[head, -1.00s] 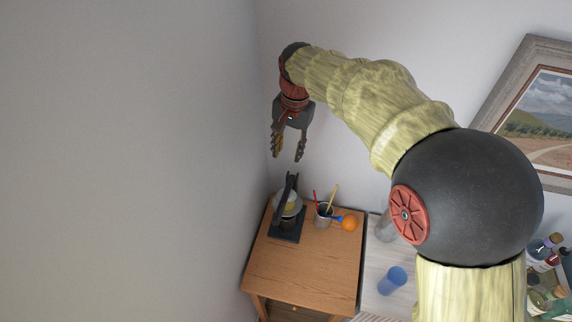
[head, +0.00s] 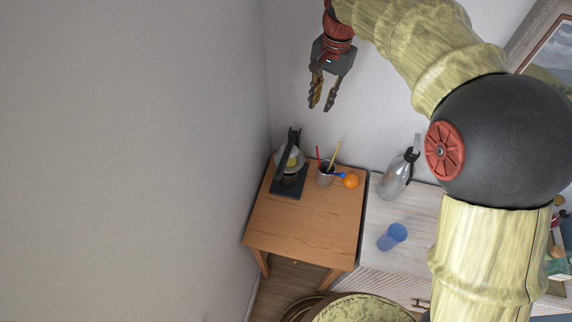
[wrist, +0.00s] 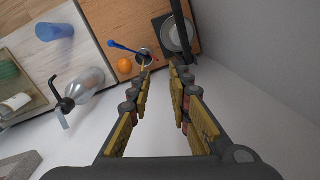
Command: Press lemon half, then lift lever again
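The juicer with a black base (head: 287,189) stands at the back left of the small wooden table. Its dark lever (head: 291,146) stands up, steeply raised, beside a pale round bowl. A yellowish patch (head: 292,158) shows at the bowl, perhaps the lemon half; it is too small to be sure. In the wrist view the juicer base (wrist: 167,24) and lever (wrist: 184,34) are at the top, beyond the fingertips. My gripper (head: 322,106) is open and empty, well above the table and slightly right of the juicer. Its fingers also show in the wrist view (wrist: 163,72).
A cup with utensils (head: 325,176) and an orange (head: 351,181) stand just right of the juicer. A glass siphon-like bottle (head: 396,178) and a blue cup (head: 392,237) stand on the pale cabinet. Walls close in left and behind. The wooden table's front is clear.

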